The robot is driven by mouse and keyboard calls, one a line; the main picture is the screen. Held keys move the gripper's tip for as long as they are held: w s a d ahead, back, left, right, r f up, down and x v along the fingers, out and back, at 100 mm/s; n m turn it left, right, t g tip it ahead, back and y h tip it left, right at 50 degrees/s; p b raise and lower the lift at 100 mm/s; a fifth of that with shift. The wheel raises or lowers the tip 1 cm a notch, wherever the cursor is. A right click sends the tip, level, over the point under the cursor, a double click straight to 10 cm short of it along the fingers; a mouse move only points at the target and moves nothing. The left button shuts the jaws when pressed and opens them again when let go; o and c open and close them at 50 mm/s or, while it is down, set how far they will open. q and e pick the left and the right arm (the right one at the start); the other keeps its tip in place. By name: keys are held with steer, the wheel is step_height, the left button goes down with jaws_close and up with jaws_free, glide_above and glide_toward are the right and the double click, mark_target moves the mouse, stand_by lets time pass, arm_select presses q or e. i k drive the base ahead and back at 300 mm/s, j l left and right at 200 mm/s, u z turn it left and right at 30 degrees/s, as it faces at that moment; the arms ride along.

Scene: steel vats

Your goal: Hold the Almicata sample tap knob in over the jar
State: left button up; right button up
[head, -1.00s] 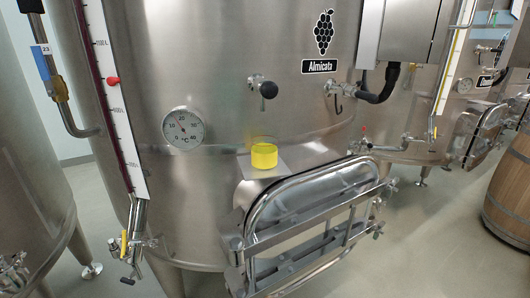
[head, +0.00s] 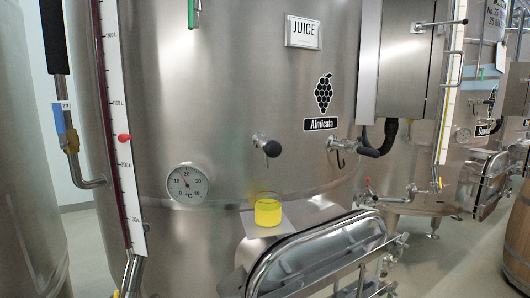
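The Almicata vat (head: 240,100) fills the middle of the head view, with a grape label reading "Almicata" (head: 320,124). Its sample tap has a dark round knob (head: 272,148) on a short steel stem that sticks out of the vat wall. A clear jar (head: 268,210) with yellow liquid stands upright below the knob, on a flat plate (head: 291,219) above the manway door. Neither of my grippers is in view, and nothing touches the knob or the jar.
The steel manway door (head: 325,250) juts out below the jar. A dial thermometer (head: 187,183) and a level gauge (head: 122,150) with a red marker are at left. A hooked valve (head: 340,146) and black hose (head: 380,140) are at right. A barrel (head: 518,215) stands at the right edge.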

mark_target(273, 148)
steer(key=u, duration=0.55)
steer(key=i+l+u, duration=0.1)
steer(key=l+u, duration=0.5)
steer(key=u, duration=0.15)
steer(key=l+u, duration=0.75)
steer(key=k+l, duration=0.1)
steer(key=l, duration=0.3)
steer(key=k+l+u, duration=0.1)
steer(key=l, duration=0.25)
steer(key=k+l, duration=0.1)
steer(key=l, duration=0.3)
steer(key=k+l+u, duration=0.15)
steer(key=l, duration=0.2)
steer(key=k+l, duration=0.1)
steer(key=l, duration=0.3)
steer(key=k+l+u, duration=0.1)
steer(key=l, duration=0.25)
